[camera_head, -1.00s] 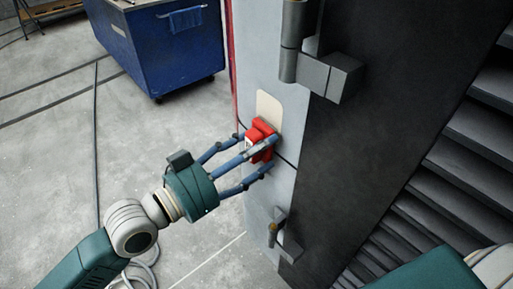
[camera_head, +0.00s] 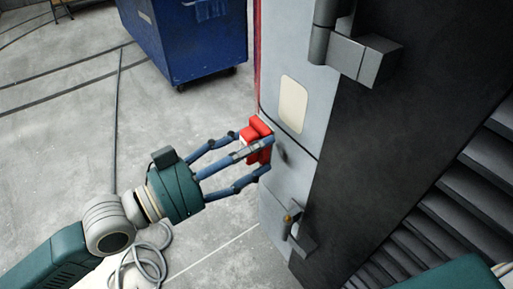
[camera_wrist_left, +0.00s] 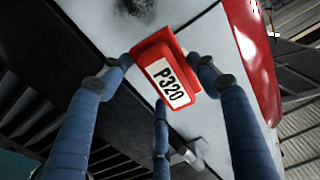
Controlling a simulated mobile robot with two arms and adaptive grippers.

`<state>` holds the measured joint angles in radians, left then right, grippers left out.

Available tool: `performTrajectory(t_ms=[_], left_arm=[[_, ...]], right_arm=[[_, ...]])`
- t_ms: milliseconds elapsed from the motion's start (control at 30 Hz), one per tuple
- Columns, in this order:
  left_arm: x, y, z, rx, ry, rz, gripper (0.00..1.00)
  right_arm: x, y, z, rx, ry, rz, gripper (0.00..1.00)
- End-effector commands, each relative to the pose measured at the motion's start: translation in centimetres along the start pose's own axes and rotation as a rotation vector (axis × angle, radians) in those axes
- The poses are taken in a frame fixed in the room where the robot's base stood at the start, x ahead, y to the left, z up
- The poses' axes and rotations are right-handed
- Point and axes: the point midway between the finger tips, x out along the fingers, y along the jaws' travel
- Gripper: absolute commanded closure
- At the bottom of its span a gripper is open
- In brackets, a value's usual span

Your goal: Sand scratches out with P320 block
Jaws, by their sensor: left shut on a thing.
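My left gripper (camera_head: 257,151) is shut on the red P320 block (camera_head: 264,130). In the left wrist view the block (camera_wrist_left: 152,48) sits between the blue fingers, its pale label facing the camera and reading P320. The block is at the left edge of the light grey panel (camera_head: 287,188), below and left of a cream patch (camera_head: 293,103). It seems slightly off the surface; I cannot tell for sure. A dark smudge (camera_head: 281,152) shows on the panel just right of the block, also at the top of the left wrist view (camera_wrist_left: 134,6). My right gripper is out of view.
Grey hinges (camera_head: 362,58) stick out from the panel above, with a smaller bracket (camera_head: 297,235) below. A dark louvred side (camera_head: 450,185) lies at the right. A blue wheeled cart (camera_head: 195,45) stands behind, and a coiled hose (camera_head: 145,265) lies on the floor.

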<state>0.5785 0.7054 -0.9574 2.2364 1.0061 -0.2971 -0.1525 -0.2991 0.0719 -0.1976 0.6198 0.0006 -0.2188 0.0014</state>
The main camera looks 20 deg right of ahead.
Motion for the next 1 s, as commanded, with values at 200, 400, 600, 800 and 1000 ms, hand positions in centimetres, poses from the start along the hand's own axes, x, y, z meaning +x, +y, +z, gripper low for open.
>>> performTrajectory(t_ms=[200,400,600,800,1000], left_arm=[[-0.3,0.0,0.0,0.002,0.001,-0.001,0.60],[-2.1,-0.1,0.2,0.004,0.000,-0.001,0.60],[-3.0,0.0,0.0,0.003,0.002,0.000,0.60],[-3.0,0.0,0.0,0.002,0.002,0.000,0.60],[-3.0,0.0,0.1,0.001,0.002,0.000,0.60]], right_arm=[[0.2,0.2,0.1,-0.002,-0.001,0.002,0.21],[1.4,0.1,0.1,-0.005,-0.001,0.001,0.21],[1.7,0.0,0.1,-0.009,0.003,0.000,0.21],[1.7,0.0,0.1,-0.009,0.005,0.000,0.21],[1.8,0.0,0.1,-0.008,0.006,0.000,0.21]])
